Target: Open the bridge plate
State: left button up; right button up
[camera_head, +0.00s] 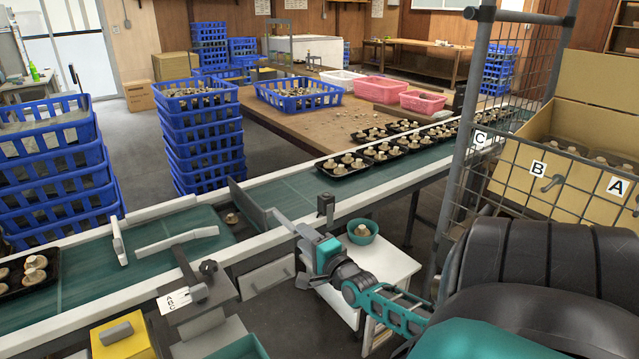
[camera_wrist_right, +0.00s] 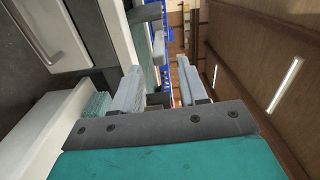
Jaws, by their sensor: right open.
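A grey plate (camera_head: 249,206), which looks like the bridge plate, stands steeply tilted across the belt, beside a dark gap between the two green conveyor sections. A mushroom (camera_head: 232,219) sits in that gap. My right gripper (camera_head: 283,222) is just to the right of the plate, at the conveyor's near rail. I cannot tell whether a finger touches the plate. My left gripper is not in view.
Black trays of mushrooms (camera_head: 343,168) line the right belt; another tray (camera_head: 30,283) is on the left belt. White guide bars (camera_head: 177,240) stand over the left belt. A green bowl (camera_head: 362,231) sits on a white cabinet (camera_head: 390,268). A wire rack (camera_head: 500,150) rises at right.

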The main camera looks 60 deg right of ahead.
jog(key=v, duration=0.6)
jog(key=shift+d, duration=0.1)
dwell(0.4)
